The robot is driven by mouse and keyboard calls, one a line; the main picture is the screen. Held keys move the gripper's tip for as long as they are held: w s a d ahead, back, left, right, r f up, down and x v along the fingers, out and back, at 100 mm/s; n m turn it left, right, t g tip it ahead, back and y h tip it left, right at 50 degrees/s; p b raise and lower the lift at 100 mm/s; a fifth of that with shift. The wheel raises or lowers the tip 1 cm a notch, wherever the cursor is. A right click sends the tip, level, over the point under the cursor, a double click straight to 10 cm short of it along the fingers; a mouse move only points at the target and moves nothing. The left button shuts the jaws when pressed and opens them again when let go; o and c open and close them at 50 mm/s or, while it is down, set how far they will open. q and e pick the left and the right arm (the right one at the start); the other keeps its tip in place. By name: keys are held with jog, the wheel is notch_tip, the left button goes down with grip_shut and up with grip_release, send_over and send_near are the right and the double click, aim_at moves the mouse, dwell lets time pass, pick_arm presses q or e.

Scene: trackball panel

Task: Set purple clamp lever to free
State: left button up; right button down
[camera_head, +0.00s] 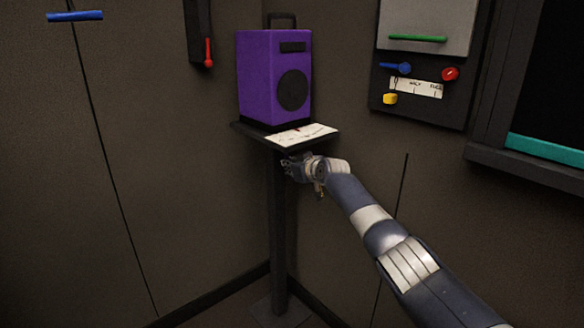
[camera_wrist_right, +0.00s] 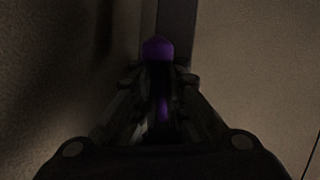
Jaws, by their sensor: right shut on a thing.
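The purple clamp lever (camera_wrist_right: 158,48) shows in the right wrist view, with its rounded end standing out past the fingertips. My right gripper (camera_wrist_right: 158,85) is shut on it, one finger on each side. In the head view my right gripper (camera_head: 290,168) is just under the front edge of the stand's top, and the lever is hidden there. A white label card (camera_head: 302,135) with a small red mark lies on the stand's top; its lettering is too small to read. My left gripper is not in view.
A purple speaker-like box (camera_head: 262,75) stands on the dark stand (camera_head: 280,230) in the corner. A panel (camera_head: 420,112) with blue, red and yellow controls is on the right wall. A red-tipped lever (camera_head: 208,52) and a blue bar handle (camera_head: 75,16) are at upper left.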

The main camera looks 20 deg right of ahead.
jog(key=shift+s+f+m+g, duration=0.2)
jog(key=shift+f+m+g, duration=0.1)
jog(key=shift+f, duration=0.55)
jog(key=c, duration=1.8)
grip_release()
jog(key=shift+s+d+r, duration=0.1)
jog(key=shift+o, duration=0.6)
jog(key=shift+d+r, duration=0.1)
jog(key=shift+d, duration=0.05)
jog(key=shift+a+r+y, duration=0.2)
jog(key=shift+r+y, duration=0.05)
jog(key=shift+y, duration=0.05)
jog(key=v, duration=1.2)
jog(key=shift+f, duration=0.2)
